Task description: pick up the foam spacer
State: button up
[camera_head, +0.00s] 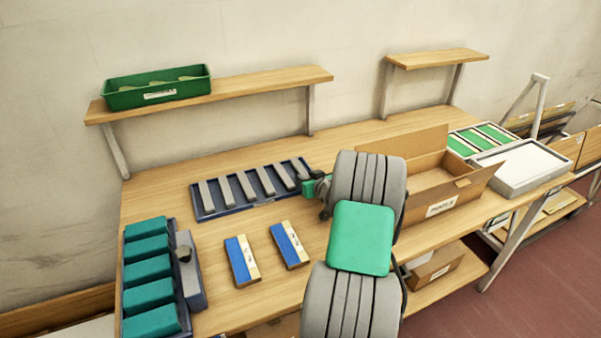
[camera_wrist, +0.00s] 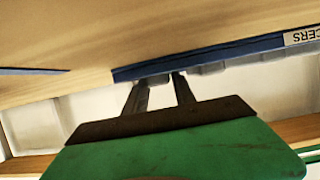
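The foam spacers are grey bars (camera_head: 247,187) lying side by side in a shallow blue tray (camera_head: 208,215) on the workbench. In the wrist view the tray's blue edge (camera_wrist: 215,57) shows with a label ending in "CERS" (camera_wrist: 301,37). My gripper (camera_head: 318,190) is at the tray's right end, close to the rightmost spacer (camera_head: 301,168), partly hidden by my arm. In the wrist view the two dark fingers (camera_wrist: 162,78) stand apart, their tips by the tray edge. A pale grey shape lies around the tips; whether they touch a spacer is unclear.
Two blue-and-cream blocks (camera_head: 241,260) lie in front of the tray. A bin of teal blocks (camera_head: 147,270) stands at the left. An open cardboard box (camera_head: 437,190) stands to the right, close to my arm. A wooden shelf (camera_head: 240,88) with a green bin (camera_head: 157,90) hangs above.

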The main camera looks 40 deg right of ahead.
grip_shut()
jog(key=shift+r, duration=0.1)
